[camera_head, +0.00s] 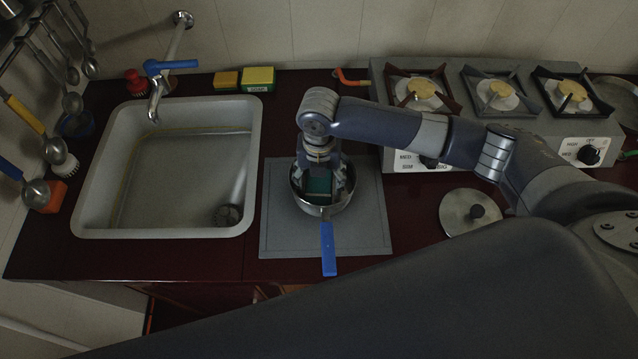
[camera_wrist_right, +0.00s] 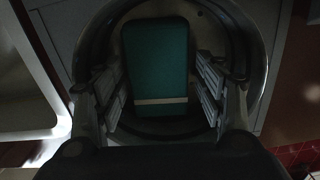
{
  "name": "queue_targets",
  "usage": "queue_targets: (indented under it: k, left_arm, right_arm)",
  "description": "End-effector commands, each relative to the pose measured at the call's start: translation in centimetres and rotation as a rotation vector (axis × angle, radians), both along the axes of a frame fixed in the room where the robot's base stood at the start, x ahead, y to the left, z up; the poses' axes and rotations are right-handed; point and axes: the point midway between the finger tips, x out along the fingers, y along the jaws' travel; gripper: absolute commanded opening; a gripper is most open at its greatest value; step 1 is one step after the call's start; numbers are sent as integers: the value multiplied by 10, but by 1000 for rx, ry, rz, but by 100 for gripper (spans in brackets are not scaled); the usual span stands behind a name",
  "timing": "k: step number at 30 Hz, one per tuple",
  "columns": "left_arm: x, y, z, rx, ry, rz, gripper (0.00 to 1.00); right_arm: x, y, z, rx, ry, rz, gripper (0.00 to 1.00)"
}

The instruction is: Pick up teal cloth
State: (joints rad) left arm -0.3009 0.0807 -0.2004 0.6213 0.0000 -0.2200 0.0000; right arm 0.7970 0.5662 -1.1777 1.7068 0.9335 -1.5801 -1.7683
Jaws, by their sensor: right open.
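The teal cloth (camera_wrist_right: 156,55) is a folded block with a pale band near one end, lying inside the pot (camera_wrist_right: 258,75) in the right wrist view. In the head view the steel pot (camera_head: 325,209) with a blue handle stands on a grey mat (camera_head: 280,235), and a bit of teal cloth (camera_head: 318,185) shows in it. My right gripper (camera_head: 321,187) reaches down into the pot from above. In the right wrist view its open fingers (camera_wrist_right: 162,92) are on either side of the cloth, with a gap visible at each side. My left gripper is not in view.
A sink (camera_head: 180,170) lies left of the mat. A three-burner stove (camera_head: 490,100) stands behind right. A round lid (camera_head: 470,212) lies right of the mat. Yellow sponges (camera_head: 258,78) sit at the back. Ladles (camera_head: 35,190) hang at the left.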

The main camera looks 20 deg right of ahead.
Motion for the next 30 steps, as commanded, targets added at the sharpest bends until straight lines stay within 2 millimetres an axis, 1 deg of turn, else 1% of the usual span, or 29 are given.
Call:
queue_targets:
  k: [3, 4, 5, 6, 8, 11, 12, 17, 20, 23, 30]
  left_arm:
    - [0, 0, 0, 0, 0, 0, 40]
    - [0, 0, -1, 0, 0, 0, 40]
    - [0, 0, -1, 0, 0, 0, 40]
    - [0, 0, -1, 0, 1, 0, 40]
    - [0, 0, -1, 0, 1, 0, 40]
    - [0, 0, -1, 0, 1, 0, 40]
    - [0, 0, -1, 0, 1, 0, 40]
    - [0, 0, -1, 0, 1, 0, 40]
    - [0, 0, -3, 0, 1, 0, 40]
    - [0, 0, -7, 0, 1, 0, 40]
    - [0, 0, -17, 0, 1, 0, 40]
  right_arm:
    - [0, 0, 0, 0, 0, 0, 64]
    - [0, 0, 0, 1, 0, 0, 60]
    - [0, 0, 0, 1, 0, 0, 53]
    - [0, 0, 0, 1, 0, 0, 44]
    - [0, 0, 0, 1, 0, 0, 30]
    - [0, 0, 0, 1, 0, 0, 30]
    - [0, 0, 0, 1, 0, 0, 26]
    - [0, 0, 1, 1, 0, 0, 26]
    - [1, 1, 7, 3, -3, 0, 26]
    - [2, 1, 22, 3, -6, 1, 26]
    - [2, 1, 71, 4, -5, 1, 26]
